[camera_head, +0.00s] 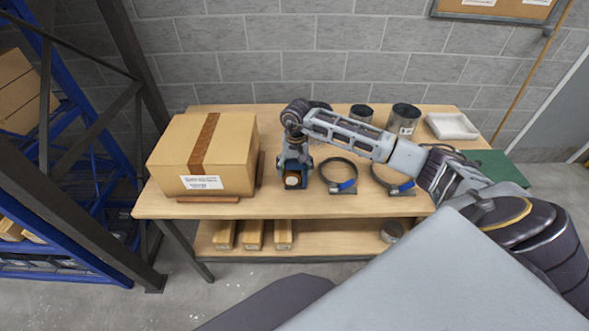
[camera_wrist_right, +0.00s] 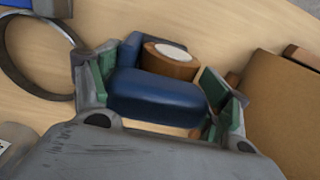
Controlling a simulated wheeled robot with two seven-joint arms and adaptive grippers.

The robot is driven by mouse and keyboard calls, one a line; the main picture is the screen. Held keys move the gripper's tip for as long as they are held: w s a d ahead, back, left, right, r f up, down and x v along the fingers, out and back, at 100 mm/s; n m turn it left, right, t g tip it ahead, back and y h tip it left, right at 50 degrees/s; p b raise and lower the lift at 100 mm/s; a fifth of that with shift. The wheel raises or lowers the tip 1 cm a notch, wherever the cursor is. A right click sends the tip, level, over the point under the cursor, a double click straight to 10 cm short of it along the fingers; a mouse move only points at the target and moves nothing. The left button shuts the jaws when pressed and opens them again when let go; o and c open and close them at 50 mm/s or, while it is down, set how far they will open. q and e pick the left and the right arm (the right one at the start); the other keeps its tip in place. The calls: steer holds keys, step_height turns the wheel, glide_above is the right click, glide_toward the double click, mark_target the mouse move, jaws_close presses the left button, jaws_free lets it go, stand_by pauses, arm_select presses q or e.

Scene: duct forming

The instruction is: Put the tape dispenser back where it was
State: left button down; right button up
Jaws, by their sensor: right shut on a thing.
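The tape dispenser is blue with a brown tape roll. In the head view the tape dispenser (camera_head: 292,181) is at the table's front half, just right of the cardboard box. My right gripper (camera_head: 294,163) is above it, pointing down. In the right wrist view the blue body of the tape dispenser (camera_wrist_right: 157,95) lies between the green-padded fingers of my right gripper (camera_wrist_right: 160,100), which is shut on it. I cannot tell whether the dispenser touches the table. My left gripper is not in view.
A taped cardboard box (camera_head: 203,155) stands on the wooden table (camera_head: 265,208) at left. Ring clamps with blue parts (camera_head: 340,177) lie right of the dispenser. Dark cylinders (camera_head: 403,118), a white tray (camera_head: 452,126) and a green mat (camera_head: 497,166) are farther right.

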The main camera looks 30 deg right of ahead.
steer(key=o, duration=1.2)
steer(key=shift+r, duration=0.1)
steer(key=shift+r, duration=0.15)
steer(key=shift+d+r+b, duration=0.1)
steer(key=shift+r+b, duration=0.9)
steer(key=shift+r, duration=4.9)
steer(key=shift+s+f, duration=0.1)
